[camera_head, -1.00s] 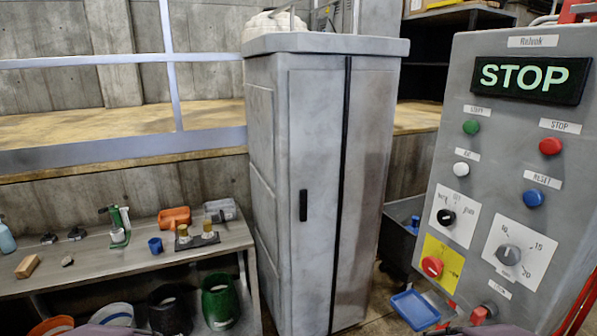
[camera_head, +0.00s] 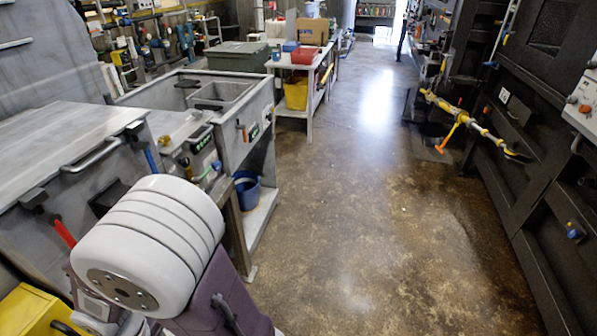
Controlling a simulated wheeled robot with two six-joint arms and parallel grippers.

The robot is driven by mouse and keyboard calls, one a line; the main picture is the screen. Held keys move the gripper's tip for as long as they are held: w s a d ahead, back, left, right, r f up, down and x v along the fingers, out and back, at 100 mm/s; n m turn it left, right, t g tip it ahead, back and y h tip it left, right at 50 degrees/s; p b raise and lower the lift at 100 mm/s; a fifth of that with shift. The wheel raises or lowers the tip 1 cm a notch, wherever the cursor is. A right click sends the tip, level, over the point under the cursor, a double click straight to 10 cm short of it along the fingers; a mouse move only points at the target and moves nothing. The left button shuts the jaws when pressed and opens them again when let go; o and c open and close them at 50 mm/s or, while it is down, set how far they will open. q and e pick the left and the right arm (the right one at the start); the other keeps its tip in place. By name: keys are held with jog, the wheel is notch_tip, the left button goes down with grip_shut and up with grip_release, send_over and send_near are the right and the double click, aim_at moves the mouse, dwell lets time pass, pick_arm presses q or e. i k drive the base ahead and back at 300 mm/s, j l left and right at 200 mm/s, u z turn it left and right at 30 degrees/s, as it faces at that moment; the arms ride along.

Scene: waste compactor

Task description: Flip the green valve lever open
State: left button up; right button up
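I cannot make out a green valve lever for certain. Small green parts (camera_head: 254,131) show on the front of the grey sink bench (camera_head: 262,98) left of centre, but they are too small to identify. A yellow pipe (camera_head: 470,121) with an orange handle (camera_head: 447,137) sticks out from the dark machine at the right. A white, rounded link of my own arm fills the lower left. Neither gripper is in view.
A wide concrete floor (camera_head: 370,220) lies clear down the middle. A blue bucket (camera_head: 247,190) stands on the bench's lower shelf. Dark machinery (camera_head: 540,180) lines the right side.

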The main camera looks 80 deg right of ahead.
aim_at(196, 180)
jog(key=l+z, duration=0.1)
jog(key=z, duration=1.85)
